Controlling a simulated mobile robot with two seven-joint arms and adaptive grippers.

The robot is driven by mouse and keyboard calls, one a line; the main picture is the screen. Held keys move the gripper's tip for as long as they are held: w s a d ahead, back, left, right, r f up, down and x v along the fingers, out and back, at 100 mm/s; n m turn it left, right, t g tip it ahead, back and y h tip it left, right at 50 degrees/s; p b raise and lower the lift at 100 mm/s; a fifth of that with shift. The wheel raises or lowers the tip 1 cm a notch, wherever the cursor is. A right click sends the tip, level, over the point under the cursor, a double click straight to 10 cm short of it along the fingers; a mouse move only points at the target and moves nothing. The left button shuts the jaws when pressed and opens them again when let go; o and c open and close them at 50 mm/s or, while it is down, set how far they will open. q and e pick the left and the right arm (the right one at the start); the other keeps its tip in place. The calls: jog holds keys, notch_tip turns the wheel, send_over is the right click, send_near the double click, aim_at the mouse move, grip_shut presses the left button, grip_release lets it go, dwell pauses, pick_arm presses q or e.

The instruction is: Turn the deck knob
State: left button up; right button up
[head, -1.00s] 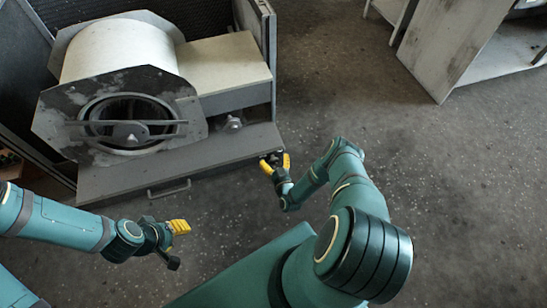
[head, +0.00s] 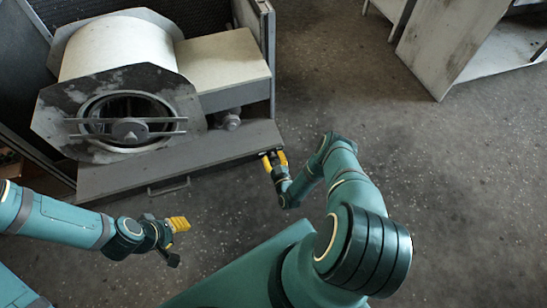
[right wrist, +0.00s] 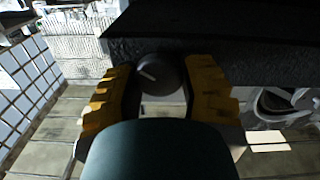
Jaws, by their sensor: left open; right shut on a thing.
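The deck knob (right wrist: 158,76) is a dark round knob with a pale pointer line, on the dark edge of the deck in the right wrist view. The line slants from upper left to lower right. My right gripper (right wrist: 160,82) is shut on the knob, with a yellow finger on each side. In the head view my right gripper (head: 274,160) is at the right front corner of the grey deck (head: 215,149), and it hides the knob there. My left gripper (head: 178,240) is open and empty, in front of the deck and apart from it.
The blower housing (head: 118,52), with a round inlet and a cross bar, stands on the deck. A bar handle (head: 169,187) is on the deck's front. A pale cabinet (head: 455,45) stands at the upper right. The floor (head: 340,90) between is clear.

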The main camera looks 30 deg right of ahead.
aim_at(273, 156)
jog(key=n, duration=0.4)
jog(key=shift+w+a+r, duration=0.1)
jog(key=shift+n+p, duration=0.3)
jog(key=shift+n, duration=1.1)
jog(key=o, duration=1.2)
notch_tip(273, 156, up, 10)
jog(key=shift+f, duration=0.1)
